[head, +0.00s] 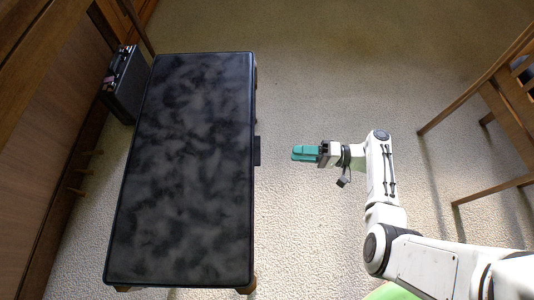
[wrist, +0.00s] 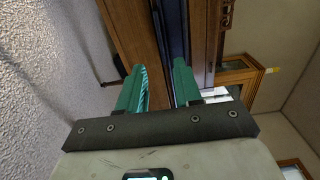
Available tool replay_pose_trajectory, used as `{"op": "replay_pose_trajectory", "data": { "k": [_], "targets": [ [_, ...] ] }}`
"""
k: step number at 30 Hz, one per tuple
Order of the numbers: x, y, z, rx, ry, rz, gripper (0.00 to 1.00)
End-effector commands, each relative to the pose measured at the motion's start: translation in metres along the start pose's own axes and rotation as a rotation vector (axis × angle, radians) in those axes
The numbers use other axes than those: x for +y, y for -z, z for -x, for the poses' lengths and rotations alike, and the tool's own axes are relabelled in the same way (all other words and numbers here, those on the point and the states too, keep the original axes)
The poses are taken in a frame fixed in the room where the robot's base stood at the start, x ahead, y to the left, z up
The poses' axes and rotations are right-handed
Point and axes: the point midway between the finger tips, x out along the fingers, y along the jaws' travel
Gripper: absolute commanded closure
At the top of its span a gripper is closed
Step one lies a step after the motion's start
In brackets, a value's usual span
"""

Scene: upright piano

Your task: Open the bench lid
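The bench lid (head: 185,165) is a long, dark, mottled panel that lies flat on the bench in the head view. A small dark tab (head: 257,150) sticks out from the middle of its right edge. My gripper (head: 298,153) is to the right of the tab, pointing left at it, with a gap of carpet between them. In the wrist view, the teal fingers of my gripper (wrist: 158,88) are apart with nothing held between them. A dark strip, apparently the lid's edge (wrist: 173,30), shows beyond the fingers beside brown wood.
The wooden piano (head: 50,150) stands along the left. A black case (head: 125,85) is on the floor between it and the bench's upper left corner. A wooden chair (head: 500,120) stands at the right. Carpet (head: 330,60) is clear above and right of the bench.

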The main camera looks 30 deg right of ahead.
Motion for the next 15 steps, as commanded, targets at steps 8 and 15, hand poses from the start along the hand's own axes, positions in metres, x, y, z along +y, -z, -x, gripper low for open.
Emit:
{"op": "replay_pose_trajectory", "data": {
  "k": [8,15],
  "targets": [
    [0.0,-0.002,-0.045,-0.009,-0.002,0.001,0.66],
    [0.0,-0.002,-0.084,-0.007,-0.003,0.0,0.66]
  ]
}}
